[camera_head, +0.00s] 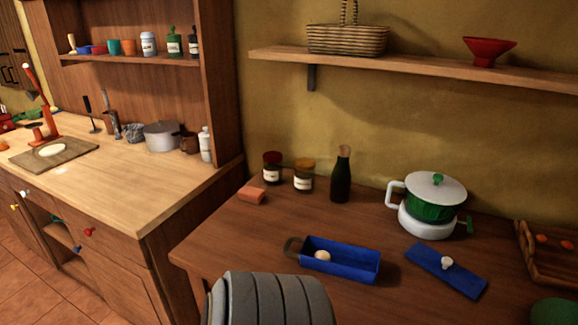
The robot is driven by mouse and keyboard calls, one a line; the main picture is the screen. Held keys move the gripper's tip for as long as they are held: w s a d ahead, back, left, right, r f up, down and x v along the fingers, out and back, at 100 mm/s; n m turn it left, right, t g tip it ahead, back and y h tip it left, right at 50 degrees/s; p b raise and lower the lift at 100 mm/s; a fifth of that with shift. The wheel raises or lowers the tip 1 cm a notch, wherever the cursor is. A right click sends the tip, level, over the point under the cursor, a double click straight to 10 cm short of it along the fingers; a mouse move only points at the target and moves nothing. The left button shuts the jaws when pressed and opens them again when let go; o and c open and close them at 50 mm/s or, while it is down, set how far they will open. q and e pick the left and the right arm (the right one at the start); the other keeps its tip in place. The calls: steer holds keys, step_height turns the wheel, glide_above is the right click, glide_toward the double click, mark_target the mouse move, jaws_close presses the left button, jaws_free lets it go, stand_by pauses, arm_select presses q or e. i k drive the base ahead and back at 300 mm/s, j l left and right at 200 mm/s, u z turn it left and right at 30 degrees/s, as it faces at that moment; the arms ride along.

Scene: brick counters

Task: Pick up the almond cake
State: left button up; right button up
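I cannot say for sure which thing is the almond cake. A small round beige piece (322,255) lies in the left part of an open blue rectangular dish (354,269) on the near wooden counter; it may be the cake. A blue lid (430,262) with a white knob lies to the right of the dish. A grey ribbed part of my own body shows at the bottom, in front of the dish. No gripper fingers show in this view.
A wooden tray (528,250) is at the right edge. The shelf (400,66) above holds a basket (347,40) and red bowl (487,47).

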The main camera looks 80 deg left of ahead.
mark_target(320, 255)
steer(key=i+j+u, duration=0.1)
steer(key=u, duration=2.2)
steer(key=z, duration=1.7)
steer(key=u, duration=1.7)
